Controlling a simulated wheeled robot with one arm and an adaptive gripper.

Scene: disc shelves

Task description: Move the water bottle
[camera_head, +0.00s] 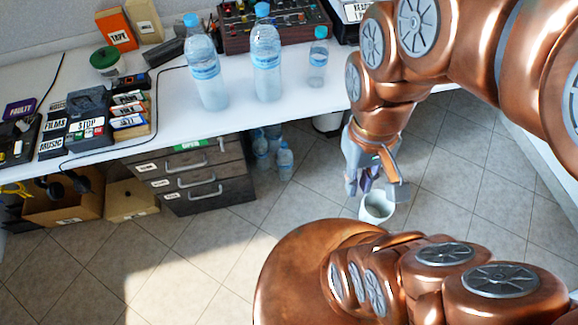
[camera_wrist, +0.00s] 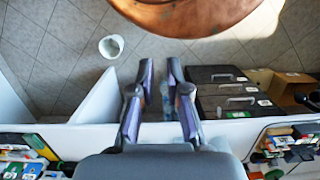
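Three clear water bottles with blue caps stand upright on the white table in the head view: a large one at left (camera_head: 207,78), a large one in the middle (camera_head: 266,60) and a small one at right (camera_head: 318,62). More bottles (camera_head: 284,160) stand on the floor under the table beside the drawers. Which bottle the task means cannot be told. My gripper (camera_head: 357,188) hangs in front of the table, right of and lower than the table bottles, touching none. In the wrist view its fingers (camera_wrist: 160,68) are apart, with nothing held between them.
A white bin (camera_head: 376,207) stands on the floor near my gripper. A dark drawer unit (camera_head: 205,178) and cardboard boxes are under the table (camera_head: 178,108). The tiled floor in front is mostly clear.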

